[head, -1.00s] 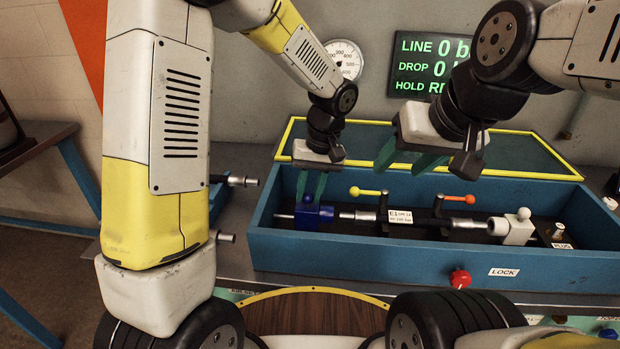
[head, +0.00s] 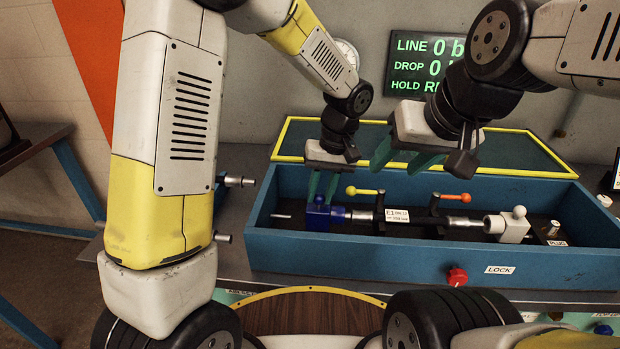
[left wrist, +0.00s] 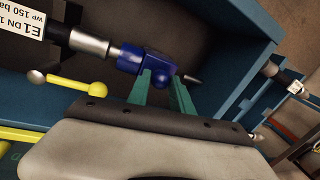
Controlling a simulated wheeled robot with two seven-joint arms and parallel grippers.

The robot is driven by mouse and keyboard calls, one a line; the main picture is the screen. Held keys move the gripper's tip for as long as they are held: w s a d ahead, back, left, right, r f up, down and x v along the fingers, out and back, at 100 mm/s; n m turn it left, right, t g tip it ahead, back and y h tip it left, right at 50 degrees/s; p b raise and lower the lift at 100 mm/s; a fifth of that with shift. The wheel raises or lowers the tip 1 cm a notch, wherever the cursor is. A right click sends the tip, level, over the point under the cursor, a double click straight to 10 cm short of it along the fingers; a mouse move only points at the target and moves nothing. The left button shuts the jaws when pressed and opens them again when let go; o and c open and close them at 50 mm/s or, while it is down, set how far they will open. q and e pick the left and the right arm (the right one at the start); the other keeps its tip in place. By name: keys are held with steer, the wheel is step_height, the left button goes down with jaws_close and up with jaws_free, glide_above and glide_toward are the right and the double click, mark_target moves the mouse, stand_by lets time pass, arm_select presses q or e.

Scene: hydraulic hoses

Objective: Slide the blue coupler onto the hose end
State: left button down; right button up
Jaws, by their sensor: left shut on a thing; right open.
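The blue coupler (head: 318,215) is in the blue trough, and my left gripper (head: 321,190) is shut on it. In the left wrist view the coupler (left wrist: 150,63) sits between the green fingers (left wrist: 163,84). Its collar meets the silver hose end (left wrist: 92,45); how far the end reaches inside is hidden. The silver end also shows in the head view (head: 362,215), just right of the coupler, in line with the black hose labelled E1 (head: 397,215). My right gripper (head: 396,160) is open and empty above the trough's back wall.
A yellow-knobbed lever (head: 365,191) and an orange-knobbed lever (head: 452,197) stand along the hose. A white fitting (head: 511,225) is at its right end. The blue trough's front wall (head: 380,258) carries a red knob (head: 457,276). A readout screen (head: 420,68) hangs behind.

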arm_select(q)
steer(key=c, duration=1.1)
jaws_free()
steer(key=shift+d, duration=0.3)
steer(key=shift+c, duration=0.2)
steer(key=shift+r, duration=0.15)
step_height(320, 180, up, 8)
steer(key=d, duration=0.1)
steer(key=shift+d+f, duration=0.25)
steer(key=s+a+r+t+h, duration=0.2)
steer(key=s+a+r+t, duration=0.1)
steer(key=s+a+r, duration=0.2)
steer(key=s+a+r+m+t+h, duration=0.1)
steer(key=s+a+r+t+h, duration=0.1)
steer(key=s+a+r, duration=0.3)
steer(key=s+a+t, duration=0.1)
steer(key=s+a, duration=0.3)
steer(key=a, duration=0.4)
steer(key=shift+s+a+m, duration=0.3)
